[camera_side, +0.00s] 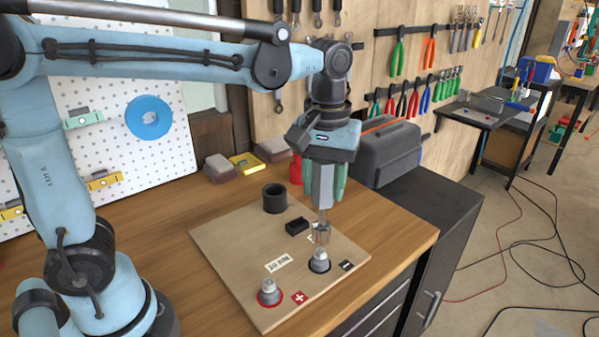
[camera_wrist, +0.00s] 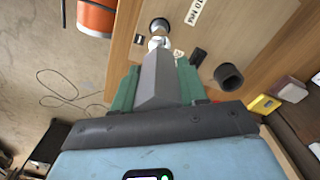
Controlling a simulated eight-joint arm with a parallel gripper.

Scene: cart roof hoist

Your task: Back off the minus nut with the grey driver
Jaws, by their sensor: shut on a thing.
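My gripper (camera_side: 325,185) points down and is shut on the grey driver (camera_side: 321,232). In the wrist view the driver's grey body (camera_wrist: 158,80) sits between the green fingers. The driver's metal tip is right over the minus nut (camera_side: 319,262), a silver nut in a black ring beside a black minus mark (camera_side: 347,265). I cannot tell whether the tip touches the nut. The driver stands about upright. The plus nut (camera_side: 268,290), in a red ring beside a red plus mark (camera_side: 300,297), stands free nearer the front.
The wooden board (camera_side: 225,240) also carries a black hollow cylinder (camera_side: 274,198) and a small black block (camera_side: 297,226). A dark grey toolbox (camera_side: 385,155) stands behind my gripper. A yellow box (camera_side: 246,163) is at the back. The bench edge is close on the right.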

